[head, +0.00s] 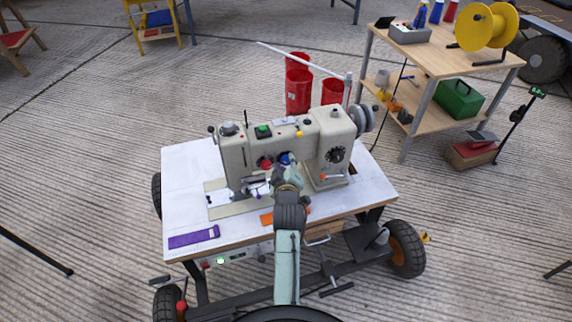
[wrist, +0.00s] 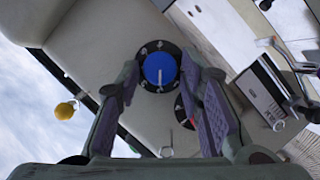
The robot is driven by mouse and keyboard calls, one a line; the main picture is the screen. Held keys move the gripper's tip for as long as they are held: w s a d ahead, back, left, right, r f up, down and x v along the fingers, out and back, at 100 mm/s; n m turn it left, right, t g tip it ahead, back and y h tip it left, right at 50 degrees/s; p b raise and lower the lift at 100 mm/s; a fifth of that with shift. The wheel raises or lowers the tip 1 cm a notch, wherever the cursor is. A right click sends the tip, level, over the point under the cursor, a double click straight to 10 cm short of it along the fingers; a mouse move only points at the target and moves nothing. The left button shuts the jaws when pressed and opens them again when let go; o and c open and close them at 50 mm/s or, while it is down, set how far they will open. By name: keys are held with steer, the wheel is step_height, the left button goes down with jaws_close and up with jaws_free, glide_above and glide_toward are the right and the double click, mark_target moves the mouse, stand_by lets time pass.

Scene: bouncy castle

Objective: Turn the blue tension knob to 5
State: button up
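The blue tension knob (wrist: 160,69) sits on a black dial ring with white marks on the front of the cream sewing machine (head: 290,140). A white pointer line on the knob runs toward the bottom of the wrist view; the numbers are too small to read surely. In the head view the blue knob (head: 285,158) is partly hidden by my arm. My gripper (wrist: 160,65) is open, one finger to each side of the knob. I see gaps between the fingers and the knob. In the head view my gripper (head: 286,173) is right before the machine.
A red knob (head: 265,163) is beside the blue one, partly behind my right finger in the wrist view. A black dial (head: 336,154) is farther right. The machine stands on a white-topped cart (head: 185,160) with a purple strip (head: 194,237) and orange piece (head: 267,219).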

steer(key=shift+c, duration=0.5)
jaws_close()
